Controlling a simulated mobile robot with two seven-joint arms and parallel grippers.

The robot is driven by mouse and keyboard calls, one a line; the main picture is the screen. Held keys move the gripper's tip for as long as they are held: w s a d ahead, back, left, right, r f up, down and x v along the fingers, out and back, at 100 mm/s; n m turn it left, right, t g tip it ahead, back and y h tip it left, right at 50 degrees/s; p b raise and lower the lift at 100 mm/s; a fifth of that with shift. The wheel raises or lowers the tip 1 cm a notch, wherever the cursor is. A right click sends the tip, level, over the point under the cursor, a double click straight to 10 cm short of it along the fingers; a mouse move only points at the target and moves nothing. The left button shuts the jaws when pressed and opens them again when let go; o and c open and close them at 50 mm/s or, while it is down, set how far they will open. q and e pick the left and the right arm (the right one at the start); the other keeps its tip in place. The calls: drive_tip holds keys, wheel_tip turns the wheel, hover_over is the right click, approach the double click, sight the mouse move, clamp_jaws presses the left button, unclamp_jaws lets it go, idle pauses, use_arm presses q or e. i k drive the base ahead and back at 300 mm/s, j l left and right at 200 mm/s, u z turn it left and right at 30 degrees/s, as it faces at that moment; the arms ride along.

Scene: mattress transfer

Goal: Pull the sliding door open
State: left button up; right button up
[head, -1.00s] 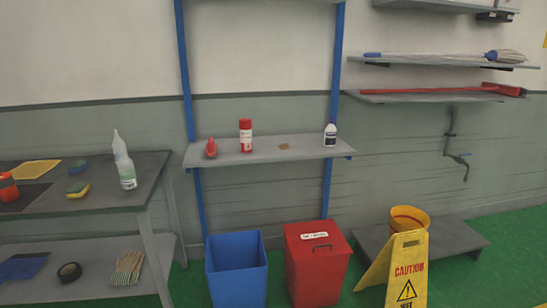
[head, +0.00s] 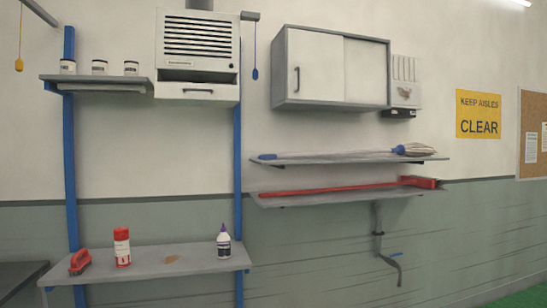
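A grey wall cabinet (head: 332,68) hangs at the upper middle of the head view. Its front has two white sliding panels. The left panel (head: 315,66) carries a dark vertical handle (head: 297,80) near its left edge and the right panel (head: 365,72) covers the other side. No opening shows between the panels or at the sides, so the cabinet looks shut. Neither of my grippers is in the head view.
Below the cabinet are two wall shelves, one with a mop (head: 414,150) and one with a red long-handled tool (head: 340,189). A white louvred unit (head: 198,50) hangs to its left. A lower shelf (head: 185,264) holds a brush, red can and white bottle. A pipe (head: 378,225) sticks out below.

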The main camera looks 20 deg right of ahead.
sight(316, 59)
drive_tip(key=i+l, duration=0.1)
drive_tip(key=l, duration=0.45)
drive_tip(key=i+l, duration=0.1)
drive_tip(key=l, duration=0.45)
drive_tip(key=i+l, duration=0.15)
drive_tip(key=l, duration=0.4)
drive_tip(key=i+l+u, duration=0.1)
drive_tip(key=l, duration=0.45)
